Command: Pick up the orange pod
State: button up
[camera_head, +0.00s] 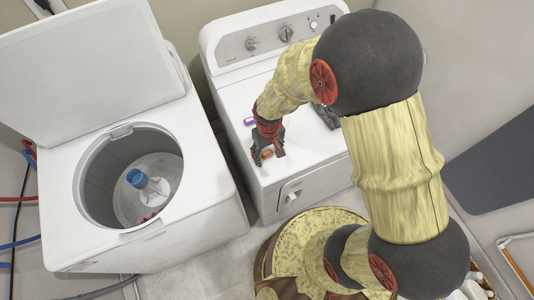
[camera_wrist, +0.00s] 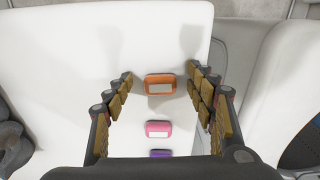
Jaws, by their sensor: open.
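The orange pod (camera_wrist: 160,84) lies on the white dryer top, with a pale panel on its upper face. In the wrist view it sits between the tips of my gripper (camera_wrist: 161,76), whose two fingers stand wide apart on either side of it without visible contact. In the head view my gripper (camera_head: 267,156) is low over the dryer top, and a bit of orange (camera_head: 267,154) shows at its fingers. The height gap between the fingertips and the pod is hard to tell.
A pink pod (camera_wrist: 158,129) and a purple pod (camera_wrist: 160,153) lie in line with the orange one. A dark object (camera_head: 327,116) lies on the dryer (camera_head: 300,172), right of my gripper.

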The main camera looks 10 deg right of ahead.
jog(key=shift+c, duration=0.9)
jog(key=c, duration=0.8)
jog(key=shift+r, duration=0.15)
